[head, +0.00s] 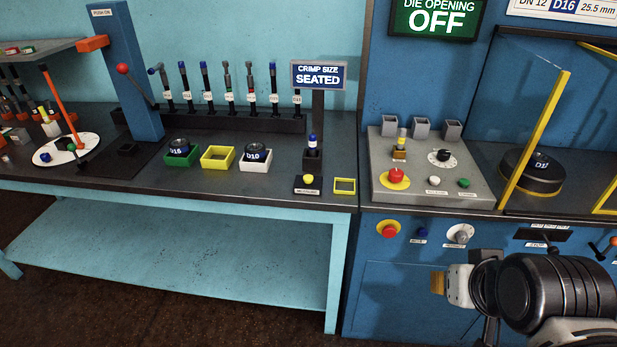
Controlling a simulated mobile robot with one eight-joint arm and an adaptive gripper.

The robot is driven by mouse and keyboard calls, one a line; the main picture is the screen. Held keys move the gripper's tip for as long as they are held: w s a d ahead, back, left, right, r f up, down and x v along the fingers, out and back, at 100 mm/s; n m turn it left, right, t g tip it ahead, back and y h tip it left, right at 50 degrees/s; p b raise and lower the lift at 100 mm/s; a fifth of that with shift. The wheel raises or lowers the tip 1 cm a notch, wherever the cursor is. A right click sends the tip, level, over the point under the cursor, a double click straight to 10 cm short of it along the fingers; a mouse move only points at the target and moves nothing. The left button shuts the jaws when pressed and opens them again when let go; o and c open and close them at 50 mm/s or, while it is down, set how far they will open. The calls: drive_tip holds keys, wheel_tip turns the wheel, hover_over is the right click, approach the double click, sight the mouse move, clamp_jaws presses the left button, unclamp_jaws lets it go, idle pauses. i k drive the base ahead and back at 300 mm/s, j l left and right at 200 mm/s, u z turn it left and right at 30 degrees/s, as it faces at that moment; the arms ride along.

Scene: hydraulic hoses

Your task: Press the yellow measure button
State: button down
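The yellow measure button (308,178) sits on top of a small black box (307,186) with a white label on its front, near the front right edge of the bench. Behind it a small piece with a blue and white top (312,142) stands upright in a black holder (312,158). My gripper (437,283) is at the lower right, in front of the blue machine, well apart from the button. Its brownish tip points left; its fingers cannot be made out clearly.
An empty yellow-edged square (344,186) lies right of the button. A grey control panel (431,190) with red, black and green controls stands farther right. Green (182,158), yellow (217,157) and white (255,160) trays stand to the left. The bench front before the button is clear.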

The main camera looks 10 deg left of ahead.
sight(307, 179)
drive_tip(key=i+j, duration=0.15)
drive_tip(key=j, duration=0.2)
drive_tip(key=i+j, duration=0.1)
drive_tip(key=j, duration=0.25)
drive_tip(key=i+j, duration=0.15)
drive_tip(key=j, duration=0.2)
drive_tip(key=i+j, duration=0.15)
drive_tip(key=j, duration=0.2)
